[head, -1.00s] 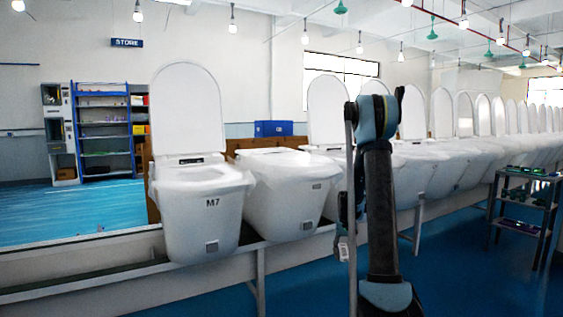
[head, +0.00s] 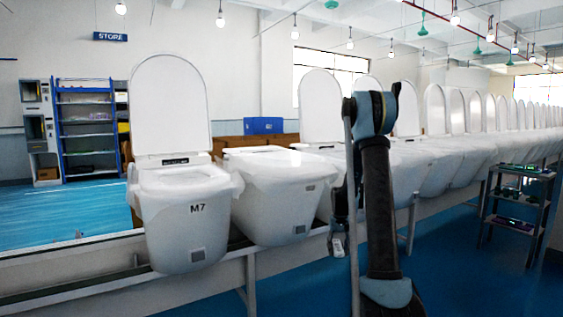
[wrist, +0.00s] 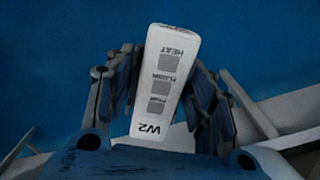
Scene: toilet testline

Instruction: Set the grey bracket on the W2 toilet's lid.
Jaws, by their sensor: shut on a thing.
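My gripper (wrist: 165,95) is shut on a white remote-like panel (wrist: 163,80) marked W2, with grey buttons and the word HEAT. In the head view the panel (head: 338,246) hangs low in my gripper, left of my arm and apart from the toilets. I see no grey bracket. A toilet with its lid down (head: 280,195) stands left of my arm; the label on its front is too small to read. It stands just right of the toilet marked M7 (head: 187,215), whose lid is up.
A long row of lid-up toilets (head: 435,165) recedes to the right on a raised bench (head: 90,292). A grey rack (head: 515,205) with small items stands at the right. Blue floor (head: 450,270) is open in front. A blue box (head: 263,125) is behind the row.

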